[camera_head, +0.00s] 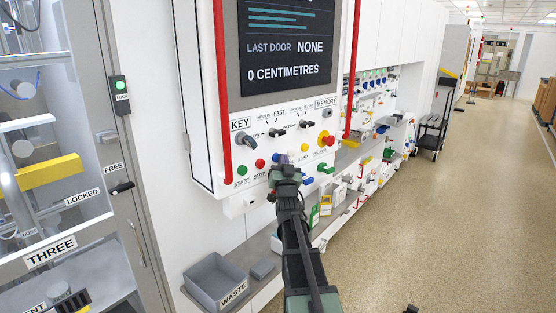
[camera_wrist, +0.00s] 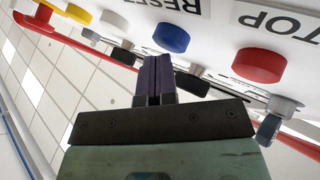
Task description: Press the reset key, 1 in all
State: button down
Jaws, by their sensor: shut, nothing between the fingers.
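The blue reset key (camera_wrist: 171,38) is a round button on the white panel, beside a RESET label that reads upside down in the wrist view. My gripper (camera_wrist: 152,60) is shut and empty. Its purple fingertips are just below and slightly left of the blue key in that view. I cannot tell whether they touch it. In the head view my gripper (camera_head: 282,160) is at the panel's lower edge, right of the red stop button (camera_head: 260,163), and it hides the reset key. The stop button also shows in the wrist view (camera_wrist: 258,65).
Red vertical rails (camera_head: 222,95) flank the screen (camera_head: 285,50). A grey waste bin (camera_head: 215,282) stands below.

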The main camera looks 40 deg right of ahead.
jog(key=shift+s+d, duration=0.1)
jog(key=shift+s, duration=0.55)
jog(key=s, duration=0.5)
jog(key=shift+d, duration=0.25)
jog(key=shift+f, duration=0.1)
dwell(0.3)
